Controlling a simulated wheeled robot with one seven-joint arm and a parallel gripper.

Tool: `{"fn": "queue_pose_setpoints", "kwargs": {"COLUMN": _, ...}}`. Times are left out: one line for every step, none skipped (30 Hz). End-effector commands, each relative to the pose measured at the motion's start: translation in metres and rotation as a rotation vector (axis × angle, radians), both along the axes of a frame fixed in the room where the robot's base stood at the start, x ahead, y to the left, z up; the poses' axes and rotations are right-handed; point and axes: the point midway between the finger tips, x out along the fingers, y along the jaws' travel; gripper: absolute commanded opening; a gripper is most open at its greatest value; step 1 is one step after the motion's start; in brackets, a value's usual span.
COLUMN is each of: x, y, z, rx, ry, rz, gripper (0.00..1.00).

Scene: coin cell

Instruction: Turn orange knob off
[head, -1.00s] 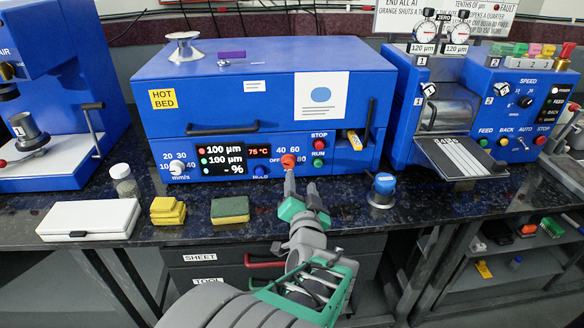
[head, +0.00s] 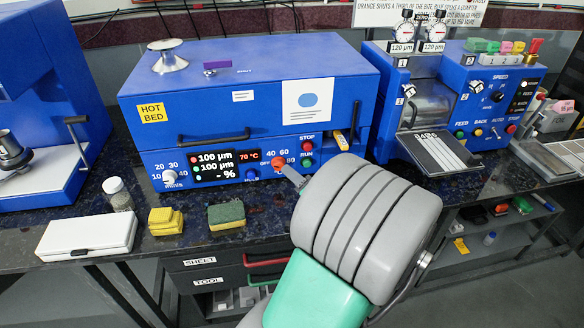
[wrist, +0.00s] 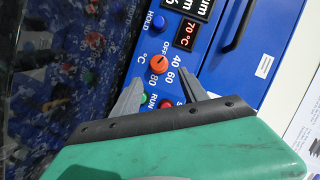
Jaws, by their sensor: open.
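The orange knob (head: 279,161) is on the front panel of the blue hot bed machine (head: 250,95), among the dial marks OFF, 40, 60 and 80. In the wrist view the orange knob (wrist: 159,64) has a pale pointer mark. My gripper (wrist: 161,76) is open, its two grey fingers spread on either side of the knob's line. In the head view a finger (head: 293,175) is close to the knob, and my arm hides most of the gripper. Whether a finger touches the knob I cannot tell. The display (head: 215,164) reads 70 °C.
The green RUN button (wrist: 143,98) and red STOP button (wrist: 167,104) lie between the fingers in the wrist view. The blue HOLD button (wrist: 156,22) is beside the knob. Sponges (head: 227,214) and a white case (head: 87,233) stand on the counter at left.

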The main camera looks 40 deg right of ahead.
Motion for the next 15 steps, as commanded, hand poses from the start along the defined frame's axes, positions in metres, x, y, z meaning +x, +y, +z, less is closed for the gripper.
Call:
{"fn": "queue_pose_setpoints", "kwargs": {"x": 0.001, "y": 0.002, "z": -0.002, "rx": -0.003, "ry": 0.009, "rz": 0.012, "gripper": 0.51}}
{"fn": "queue_pose_setpoints", "kwargs": {"x": 0.002, "y": 0.003, "z": -0.003, "rx": -0.006, "ry": 0.013, "rz": 0.017, "gripper": 0.51}}
{"fn": "queue_pose_setpoints", "kwargs": {"x": 0.005, "y": 0.001, "z": -0.004, "rx": -0.011, "ry": 0.014, "rz": 0.017, "gripper": 0.51}}
{"fn": "queue_pose_setpoints", "kwargs": {"x": 0.008, "y": 0.000, "z": -0.005, "rx": -0.011, "ry": 0.013, "rz": 0.016, "gripper": 0.51}}
{"fn": "queue_pose_setpoints", "kwargs": {"x": 0.012, "y": -0.001, "z": -0.006, "rx": -0.011, "ry": 0.015, "rz": 0.015, "gripper": 0.51}}
{"fn": "queue_pose_setpoints", "kwargs": {"x": 0.018, "y": -0.003, "z": -0.007, "rx": -0.012, "ry": 0.014, "rz": 0.016, "gripper": 0.51}}
{"fn": "queue_pose_setpoints", "kwargs": {"x": 0.024, "y": -0.004, "z": -0.008, "rx": -0.012, "ry": 0.014, "rz": 0.017, "gripper": 0.51}}
{"fn": "queue_pose_setpoints", "kwargs": {"x": 0.029, "y": -0.006, "z": -0.010, "rx": -0.011, "ry": 0.014, "rz": 0.015, "gripper": 0.51}}
{"fn": "queue_pose_setpoints", "kwargs": {"x": 0.037, "y": -0.008, "z": -0.012, "rx": -0.011, "ry": 0.015, "rz": 0.015, "gripper": 0.51}}
{"fn": "queue_pose_setpoints", "kwargs": {"x": 0.043, "y": -0.010, "z": -0.013, "rx": -0.011, "ry": 0.015, "rz": 0.015, "gripper": 0.51}}
{"fn": "queue_pose_setpoints", "kwargs": {"x": 0.048, "y": -0.011, "z": -0.014, "rx": -0.011, "ry": 0.014, "rz": 0.015, "gripper": 0.51}}
{"fn": "queue_pose_setpoints", "kwargs": {"x": 0.055, "y": -0.013, "z": -0.016, "rx": -0.011, "ry": 0.015, "rz": 0.013, "gripper": 0.51}}
{"fn": "queue_pose_setpoints", "kwargs": {"x": 0.059, "y": -0.015, "z": -0.016, "rx": -0.011, "ry": 0.015, "rz": 0.012, "gripper": 0.51}}
{"fn": "queue_pose_setpoints", "kwargs": {"x": 0.062, "y": -0.016, "z": -0.017, "rx": -0.011, "ry": 0.015, "rz": 0.010, "gripper": 0.51}}
{"fn": "queue_pose_setpoints", "kwargs": {"x": 0.066, "y": -0.018, "z": -0.018, "rx": -0.011, "ry": 0.016, "rz": 0.010, "gripper": 0.51}}
